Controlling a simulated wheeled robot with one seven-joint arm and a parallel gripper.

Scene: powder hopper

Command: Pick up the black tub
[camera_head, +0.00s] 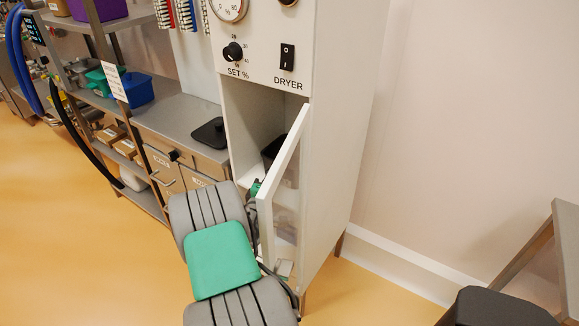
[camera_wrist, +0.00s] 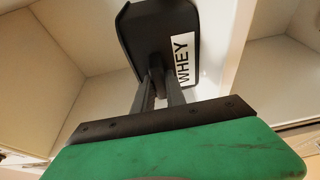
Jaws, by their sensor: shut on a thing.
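The black tub (camera_wrist: 152,35) has a white label reading WHEY and fills the top middle of the wrist view. My gripper (camera_wrist: 158,72) is shut on its near edge, with the two dark fingers close together there. In the head view a dark part of the tub (camera_head: 272,148) shows inside the white dryer cabinet (camera_head: 345,120), behind the half-open door (camera_head: 282,180). My arm and the door hide the fingers in that view. I cannot tell whether the tub rests on the cabinet floor.
The dryer door stands open close beside my arm. A black lid-like piece with a knob (camera_head: 210,133) lies on the grey counter (camera_head: 178,115) to the left. A blue bin (camera_head: 138,90) stands farther back. A dark stool-like object (camera_head: 495,308) is at lower right.

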